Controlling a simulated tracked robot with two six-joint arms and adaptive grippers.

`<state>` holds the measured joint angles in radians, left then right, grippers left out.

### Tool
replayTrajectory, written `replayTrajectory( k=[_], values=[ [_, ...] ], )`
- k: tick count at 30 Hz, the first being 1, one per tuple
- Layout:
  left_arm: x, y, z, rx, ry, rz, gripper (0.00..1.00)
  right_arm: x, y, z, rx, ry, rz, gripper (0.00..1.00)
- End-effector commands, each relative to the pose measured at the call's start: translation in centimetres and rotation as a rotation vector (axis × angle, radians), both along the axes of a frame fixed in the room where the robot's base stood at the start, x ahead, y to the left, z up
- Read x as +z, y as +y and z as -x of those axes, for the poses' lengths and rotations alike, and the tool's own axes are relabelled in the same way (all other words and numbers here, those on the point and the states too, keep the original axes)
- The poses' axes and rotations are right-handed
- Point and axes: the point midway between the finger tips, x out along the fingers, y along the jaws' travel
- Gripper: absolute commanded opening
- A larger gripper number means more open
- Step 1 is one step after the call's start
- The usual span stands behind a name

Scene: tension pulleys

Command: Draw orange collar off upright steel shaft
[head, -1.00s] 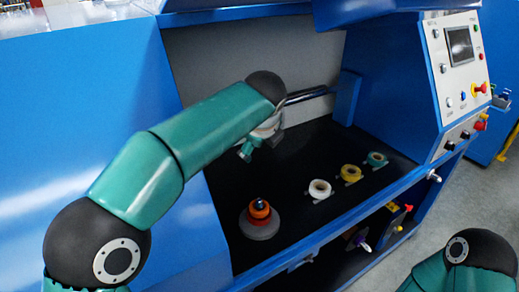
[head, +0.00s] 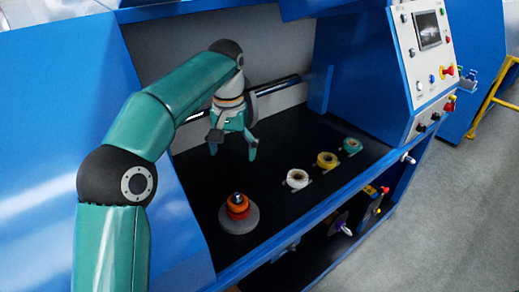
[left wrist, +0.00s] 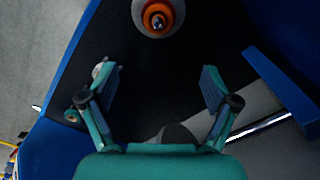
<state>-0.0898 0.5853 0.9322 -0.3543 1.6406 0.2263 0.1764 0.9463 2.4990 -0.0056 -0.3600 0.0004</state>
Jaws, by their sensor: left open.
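The orange collar (head: 237,207) sits around the upright steel shaft (head: 238,197), above a round grey base (head: 253,219) on the black bench surface. The collar also shows at the top of the left wrist view (left wrist: 158,8), with the bright shaft tip (left wrist: 158,20) inside its ring. My left gripper (head: 232,155) is open and empty, fingers pointing down. It hangs above the bench, behind the collar in the head view and apart from it. In the left wrist view its two fingers (left wrist: 158,92) are spread wide with only dark surface between them. My right gripper is not in view.
White (head: 297,179), yellow (head: 327,160) and teal (head: 351,146) rings stand in a row to the right of the collar. A blue machine frame encloses the bench, with a control panel (head: 430,45) at the right. A horizontal steel bar (head: 275,86) runs behind my gripper.

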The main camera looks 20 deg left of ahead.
Motion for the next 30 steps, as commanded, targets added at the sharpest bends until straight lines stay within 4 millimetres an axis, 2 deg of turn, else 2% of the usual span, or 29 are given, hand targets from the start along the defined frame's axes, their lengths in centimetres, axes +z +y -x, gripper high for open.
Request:
replayTrajectory(
  k=[3, 8, 16, 24, 30],
  values=[
    [-0.4, 0.7, 0.3, 0.082, 0.012, 0.004, 0.88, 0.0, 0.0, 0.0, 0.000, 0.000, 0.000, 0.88],
    [-1.8, 0.7, 0.4, 0.096, 0.014, 0.004, 0.88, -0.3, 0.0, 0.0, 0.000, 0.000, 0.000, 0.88],
    [-6.4, 0.7, 0.5, 0.094, 0.016, 0.005, 0.88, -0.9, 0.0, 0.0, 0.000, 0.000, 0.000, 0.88],
    [-11.8, 0.8, 0.5, 0.095, 0.016, 0.005, 0.88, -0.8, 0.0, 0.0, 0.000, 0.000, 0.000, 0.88],
    [-14.9, 0.8, 0.5, 0.094, 0.014, 0.004, 0.88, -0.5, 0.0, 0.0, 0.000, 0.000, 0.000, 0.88]
  ],
)
